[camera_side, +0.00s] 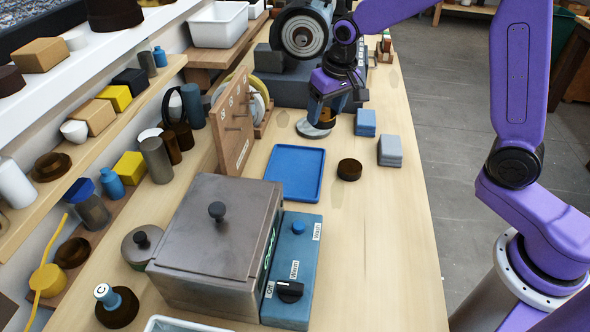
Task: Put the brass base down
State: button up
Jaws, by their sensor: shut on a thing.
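My gripper (326,108) is at the upper middle of the side view, over the far part of the bench. It points down and is shut on the brass base (314,129), a round, flat piece with a greyish face and an orange-brown tint near the fingers. The fingers partly hide it. It is close to the bench top, beyond the blue tray (296,174); I cannot tell whether it touches the wood.
A dark round puck (349,170) sits right of the tray. Blue (365,122) and grey (390,151) blocks stand farther right. A pegged wooden board (235,124) stands left; a grey box (218,245) and blue control box (293,270) are nearer. The right front bench is clear.

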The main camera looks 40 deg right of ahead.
jog(key=s+a+r, duration=0.1)
jog(key=s+a, duration=0.1)
jog(key=s, duration=0.8)
send_over(296, 163)
jog(key=s, duration=0.1)
notch_tip(296, 163, down, 9)
jog(key=shift+s+f, duration=0.1)
jog(key=shift+s, duration=0.05)
jog(key=shift+w+f, duration=0.2)
jog(key=shift+f, duration=0.1)
jog(key=shift+s+x, duration=0.15)
jog(key=shift+x, duration=0.55)
jog(key=shift+s+x, duration=0.2)
jog(key=shift+x, duration=0.5)
jog(key=shift+f, duration=0.15)
jog(key=shift+f, duration=0.1)
jog(key=o, duration=1.1)
jog(key=shift+c, duration=0.2)
